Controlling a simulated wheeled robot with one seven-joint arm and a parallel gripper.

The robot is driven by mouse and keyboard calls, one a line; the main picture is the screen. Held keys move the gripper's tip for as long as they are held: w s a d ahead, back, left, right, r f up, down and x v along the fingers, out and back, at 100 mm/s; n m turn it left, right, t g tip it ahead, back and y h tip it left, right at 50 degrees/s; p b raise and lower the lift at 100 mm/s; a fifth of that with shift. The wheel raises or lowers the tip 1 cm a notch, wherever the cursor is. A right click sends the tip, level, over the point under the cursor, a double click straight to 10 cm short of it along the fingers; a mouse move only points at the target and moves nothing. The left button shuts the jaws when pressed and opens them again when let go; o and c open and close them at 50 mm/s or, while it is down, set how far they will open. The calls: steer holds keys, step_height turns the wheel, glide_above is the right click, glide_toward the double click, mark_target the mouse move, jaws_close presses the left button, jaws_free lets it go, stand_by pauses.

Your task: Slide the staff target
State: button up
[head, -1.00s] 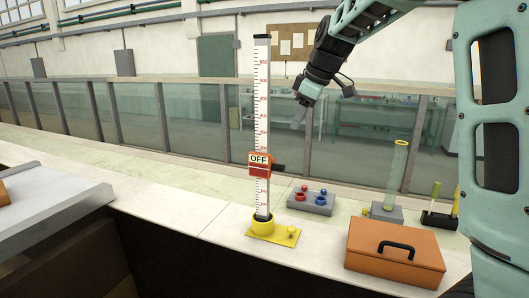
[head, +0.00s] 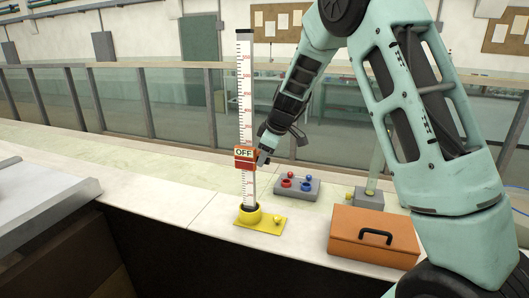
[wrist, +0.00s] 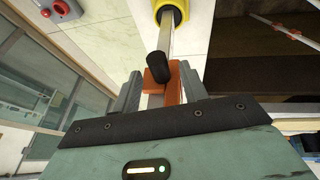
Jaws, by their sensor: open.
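A white graduated staff (head: 245,90) stands upright in a yellow socket base (head: 250,216) on the ledge. The orange target (head: 245,165), with a white "OFF" label (head: 245,153), sits on the lower part of the staff. My gripper (head: 264,158) is at the target's right side, pointing down toward it. In the wrist view my open gripper (wrist: 160,72) has one finger on each side of the orange target (wrist: 156,88) and its black knob (wrist: 157,66). I cannot tell whether the fingers touch it.
An orange toolbox (head: 372,238) and a grey block (head: 369,198) with a clear tube stand right of the staff. A grey box with red and blue knobs (head: 297,185) lies behind. The glass flume wall (head: 170,100) runs along the back. The ledge left of the staff is clear.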

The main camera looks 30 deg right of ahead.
steer(key=shift+w+f, duration=0.1)
steer(key=shift+f, duration=0.2)
jaws_close()
step_height(320, 180, up, 5)
steer(key=shift+r, duration=0.1)
jaws_free()
steer(key=b+v, duration=0.5)
steer(key=v, duration=1.2)
steer(key=shift+r, duration=0.15)
